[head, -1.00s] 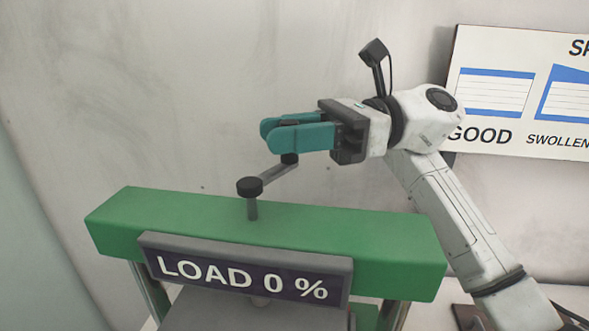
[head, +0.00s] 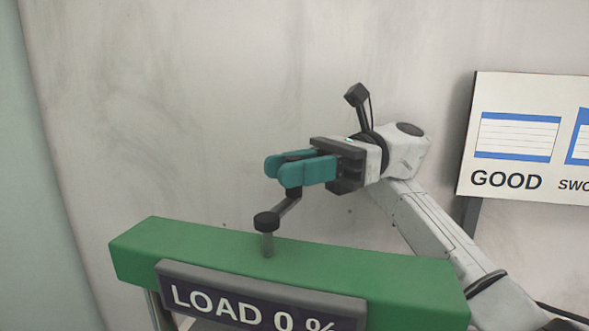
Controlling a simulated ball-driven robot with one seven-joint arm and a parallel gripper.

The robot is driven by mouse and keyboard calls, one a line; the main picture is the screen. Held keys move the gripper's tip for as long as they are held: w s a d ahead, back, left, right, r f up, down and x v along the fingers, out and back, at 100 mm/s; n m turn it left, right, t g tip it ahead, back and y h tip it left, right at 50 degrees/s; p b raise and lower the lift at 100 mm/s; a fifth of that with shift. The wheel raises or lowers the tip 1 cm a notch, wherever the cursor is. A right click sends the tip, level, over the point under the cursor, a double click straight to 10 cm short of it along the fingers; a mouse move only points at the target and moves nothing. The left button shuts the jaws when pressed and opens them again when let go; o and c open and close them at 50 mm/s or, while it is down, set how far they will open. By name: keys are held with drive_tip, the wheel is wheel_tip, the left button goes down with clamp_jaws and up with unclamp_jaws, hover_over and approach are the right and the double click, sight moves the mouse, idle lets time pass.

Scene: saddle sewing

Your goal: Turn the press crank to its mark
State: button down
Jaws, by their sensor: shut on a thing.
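The press is a green beam (head: 300,271) with a sign (head: 258,300) on its front reading LOAD 0 %. The crank (head: 267,222) stands on top of the beam: an upright grey shaft with a dark hub and an arm slanting up to the right. My gripper (head: 281,171) has teal fingers and is above and a little right of the hub. It is shut on the crank's handle (head: 292,194), which is mostly hidden between and under the fingers. No crank mark can be made out.
A white board (head: 528,135) with the word GOOD and blue-striped labels is at the right, behind my arm. A plain grey wall (head: 190,120) stands behind the press. The space left of the gripper is clear.

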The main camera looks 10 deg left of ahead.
drive_tip(key=c, duration=1)
unclamp_jaws()
drive_tip(key=shift+r, duration=0.1)
drive_tip(key=shift+r, duration=0.25)
wheel_tip(320, 180, up, 2)
drive_tip(key=shift+r+b, duration=0.2)
drive_tip(key=shift+b, duration=0.15)
drive_tip(key=s+d+r+b, duration=0.1)
drive_tip(key=s+r, duration=0.2)
drive_tip(key=s, duration=0.1)
drive_tip(key=s+d+r, duration=0.1)
drive_tip(key=s+r, duration=0.2)
drive_tip(key=s, duration=0.2)
drive_tip(key=s+d+r+b, duration=0.1)
drive_tip(key=s+d+r, duration=0.1)
drive_tip(key=s+r, duration=0.2)
drive_tip(key=shift+s+d+b, duration=0.1)
drive_tip(key=shift+s+b, duration=0.05)
drive_tip(key=shift+b, duration=0.15)
